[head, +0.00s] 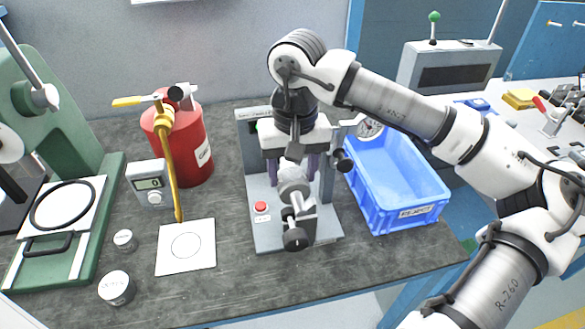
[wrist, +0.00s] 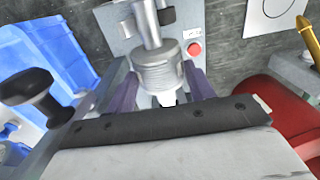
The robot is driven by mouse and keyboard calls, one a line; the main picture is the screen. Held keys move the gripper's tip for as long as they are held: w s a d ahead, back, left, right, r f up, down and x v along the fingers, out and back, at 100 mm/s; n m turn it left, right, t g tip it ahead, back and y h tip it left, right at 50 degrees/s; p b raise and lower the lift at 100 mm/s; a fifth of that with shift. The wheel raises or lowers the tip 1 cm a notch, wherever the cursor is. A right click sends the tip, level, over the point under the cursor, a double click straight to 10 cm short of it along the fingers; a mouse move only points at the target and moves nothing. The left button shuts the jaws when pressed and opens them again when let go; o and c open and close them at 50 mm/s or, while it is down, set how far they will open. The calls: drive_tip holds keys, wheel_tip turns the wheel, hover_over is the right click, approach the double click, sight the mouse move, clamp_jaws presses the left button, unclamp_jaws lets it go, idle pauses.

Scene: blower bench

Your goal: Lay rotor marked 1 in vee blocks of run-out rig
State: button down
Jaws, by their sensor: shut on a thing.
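My gripper (head: 291,172) is over the run-out rig (head: 265,235) and points down, its purple fingers closed around a pale metal rotor (head: 289,176). In the wrist view, my gripper (wrist: 162,97) has a finger on each side of the ribbed silver body of the rotor (wrist: 160,76). A silver shaft runs from that body toward the rig's front. No number is readable on the rotor. The vee blocks are hidden by my gripper and the rotor, so I cannot tell whether the shaft touches them. The rig's red button (head: 261,207) is left of the rotor.
A blue REJECT bin (head: 405,218) stands close on the right, beside a dial gauge (head: 370,128). A red canister (head: 190,150) with a yellow lever, a small meter (head: 149,184) and a white marked plate (head: 186,258) are on the left. The bench front is mostly clear.

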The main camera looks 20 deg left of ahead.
drive_tip(key=shift+r, duration=0.1)
drive_tip(key=shift+c, duration=2.3)
unclamp_jaws()
wheel_tip(320, 180, up, 14)
drive_tip(key=shift+d, duration=0.2)
drive_tip(key=shift+w, duration=0.1)
